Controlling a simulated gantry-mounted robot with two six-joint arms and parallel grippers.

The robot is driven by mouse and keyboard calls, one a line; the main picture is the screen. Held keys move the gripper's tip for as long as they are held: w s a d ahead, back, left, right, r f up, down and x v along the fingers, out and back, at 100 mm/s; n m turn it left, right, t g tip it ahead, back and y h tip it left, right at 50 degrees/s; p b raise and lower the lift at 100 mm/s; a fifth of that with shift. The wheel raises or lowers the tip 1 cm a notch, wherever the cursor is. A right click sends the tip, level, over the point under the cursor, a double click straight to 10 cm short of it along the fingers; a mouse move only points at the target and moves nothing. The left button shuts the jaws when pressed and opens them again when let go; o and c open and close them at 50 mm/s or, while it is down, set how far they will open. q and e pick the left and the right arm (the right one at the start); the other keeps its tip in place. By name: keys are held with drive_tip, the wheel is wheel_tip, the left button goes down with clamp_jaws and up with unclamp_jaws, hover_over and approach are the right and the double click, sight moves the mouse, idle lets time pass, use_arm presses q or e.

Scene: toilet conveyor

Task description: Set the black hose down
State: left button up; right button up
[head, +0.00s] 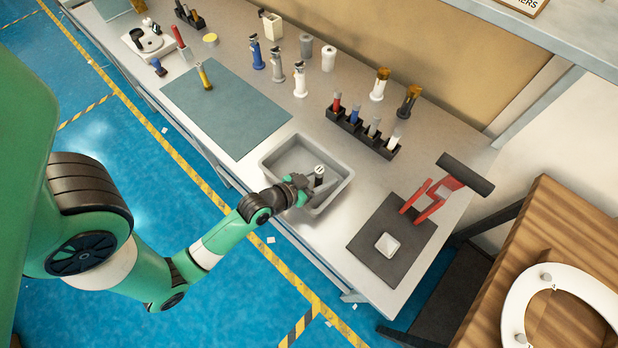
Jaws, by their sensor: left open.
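A grey tray (274,160) sits at the front edge of the bench. In it, a short dark piece with a pale round top (319,175), which looks like the black hose, stands roughly upright. My left gripper (309,185) reaches over the tray's front rim, right at this piece. Its fingers are open, small in view and partly merge with the dark piece, so I cannot tell whether they touch it. My right gripper is not in view.
A black rack (362,133) with several coloured handles stands behind the tray. A dark mat (365,245) with a white dish (388,244) and a red stand (430,195) are to the right. A teal mat (225,105) lies left. Several sprayer-like pieces stand along the back.

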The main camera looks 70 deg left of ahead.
use_arm(q)
drive_tip(key=v, duration=1)
drive_tip(key=shift+s+d+r+p, duration=0.2)
drive_tip(key=shift+s+p, duration=0.1)
drive_tip(key=shift+p, duration=0.1)
